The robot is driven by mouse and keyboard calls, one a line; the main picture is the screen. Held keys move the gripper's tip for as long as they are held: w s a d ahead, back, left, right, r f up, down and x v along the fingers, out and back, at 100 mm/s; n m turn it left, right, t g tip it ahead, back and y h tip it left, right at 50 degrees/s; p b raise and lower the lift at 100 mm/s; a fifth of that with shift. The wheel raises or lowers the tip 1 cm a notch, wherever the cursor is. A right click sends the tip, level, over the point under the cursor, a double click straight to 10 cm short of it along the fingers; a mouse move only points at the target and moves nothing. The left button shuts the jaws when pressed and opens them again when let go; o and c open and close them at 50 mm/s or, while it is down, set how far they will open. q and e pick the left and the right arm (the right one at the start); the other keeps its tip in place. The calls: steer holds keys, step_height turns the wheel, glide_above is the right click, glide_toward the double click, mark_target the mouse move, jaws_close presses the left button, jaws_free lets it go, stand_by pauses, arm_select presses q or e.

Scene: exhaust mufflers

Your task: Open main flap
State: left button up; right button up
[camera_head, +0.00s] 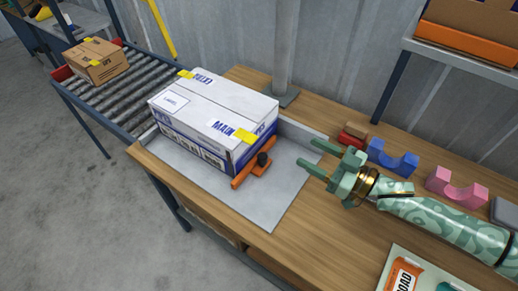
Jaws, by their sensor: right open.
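A white box (207,132) with blue printing stands on a grey metal plate (270,205) on the wooden workbench. Its top looks closed. A main flap label (222,127) in blue letters and a yellow tab (245,136) are at its right end; another yellow tab (187,74) is at the far left corner. My right gripper (312,154) is open and empty, to the right of the box and apart from it, its fingers pointing left towards the box. My left gripper does not show.
An orange clamp with a black knob (252,170) sits against the box's near right corner. A roller conveyor with a cardboard box (96,60) is at the left. Blue (392,157) and pink (456,187) cradles stand at the right. A grey post rises behind the box.

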steer(key=b, duration=0.4)
glide_toward(255, 141)
arm_select(q)
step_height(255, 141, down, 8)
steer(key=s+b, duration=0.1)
steer(key=b, duration=0.1)
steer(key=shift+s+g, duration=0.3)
arm_select(e)
steer(key=x, duration=0.9)
steer(key=shift+w+a+f, duration=0.1)
steer(key=shift+c, duration=0.3)
